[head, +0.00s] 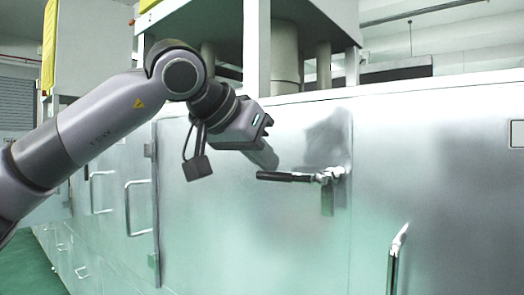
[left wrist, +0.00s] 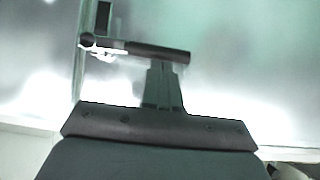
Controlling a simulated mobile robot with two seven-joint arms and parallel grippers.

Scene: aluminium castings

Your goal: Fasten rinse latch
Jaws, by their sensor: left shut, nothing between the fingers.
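The rinse latch (head: 290,176) is on the metal door of the machine. Its black handle lies almost level and points left from a silver pivot (head: 330,175) at the door's edge. The latch handle also shows in the left wrist view (left wrist: 158,51), across the top of the fingers. My left gripper (head: 272,162) is shut and empty, with its fingertips just above the handle in the head view. In the left wrist view its fingers (left wrist: 163,78) reach up to the handle. I cannot tell whether they touch it. My right gripper is not in view.
The door panel (head: 220,220) is flat shiny metal. Another upright handle (head: 397,250) stands out at lower right, and a looped handle (head: 138,207) is on the left. Posts and a pipe (head: 286,55) rise above the machine. The green floor shows at lower left.

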